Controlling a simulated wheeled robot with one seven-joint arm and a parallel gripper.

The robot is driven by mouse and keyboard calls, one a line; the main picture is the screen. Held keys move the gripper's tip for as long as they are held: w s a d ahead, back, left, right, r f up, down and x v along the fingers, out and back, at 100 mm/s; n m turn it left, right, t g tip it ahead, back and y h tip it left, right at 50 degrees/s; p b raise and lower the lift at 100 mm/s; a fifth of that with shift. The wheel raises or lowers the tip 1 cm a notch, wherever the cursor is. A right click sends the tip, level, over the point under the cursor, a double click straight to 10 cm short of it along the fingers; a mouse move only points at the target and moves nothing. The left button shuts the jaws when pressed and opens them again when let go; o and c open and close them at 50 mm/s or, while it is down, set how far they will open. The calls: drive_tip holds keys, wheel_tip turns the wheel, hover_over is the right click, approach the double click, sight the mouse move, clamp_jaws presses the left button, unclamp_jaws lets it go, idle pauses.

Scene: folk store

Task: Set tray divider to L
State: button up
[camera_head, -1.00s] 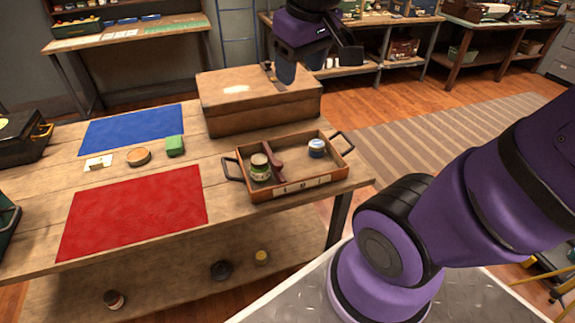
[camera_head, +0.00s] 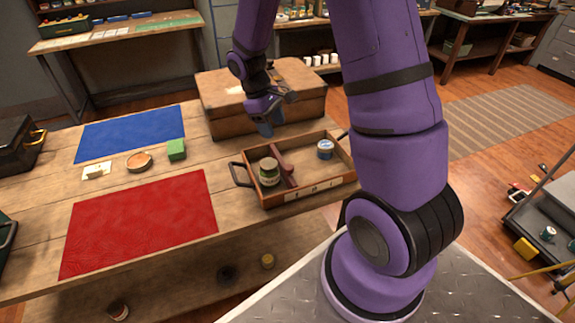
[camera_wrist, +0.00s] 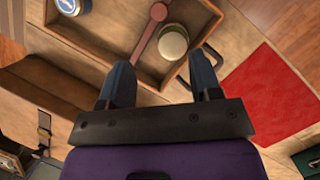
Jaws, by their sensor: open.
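The wooden tray (camera_head: 318,190) with dark side handles stands on the table. Its reddish-brown divider (camera_head: 285,168) stands left of the middle; it also shows in the wrist view (camera_wrist: 149,33), with a rounded knob at one end. A green-labelled jar (camera_head: 269,172) stands just left of the divider, and it shows in the wrist view (camera_wrist: 173,41). A blue tin with a white lid (camera_head: 325,149) is in the right part. Letter marks on the tray's front are too small to read surely. My gripper (camera_wrist: 162,84) is open and empty, above the tray's back edge, apart from the divider.
A closed wooden box (camera_head: 230,105) stands behind the tray. A red mat (camera_head: 140,220), a blue mat (camera_head: 130,132), a green block (camera_head: 177,149) and a round tin (camera_head: 139,161) lie to the left. Bare tabletop lies between the mats and tray.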

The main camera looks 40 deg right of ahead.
approach(289, 167)
drive_tip(key=shift+n+g, duration=0.3)
drive_tip(key=x, duration=0.9)
drive_tip(key=shift+w+f, duration=0.25)
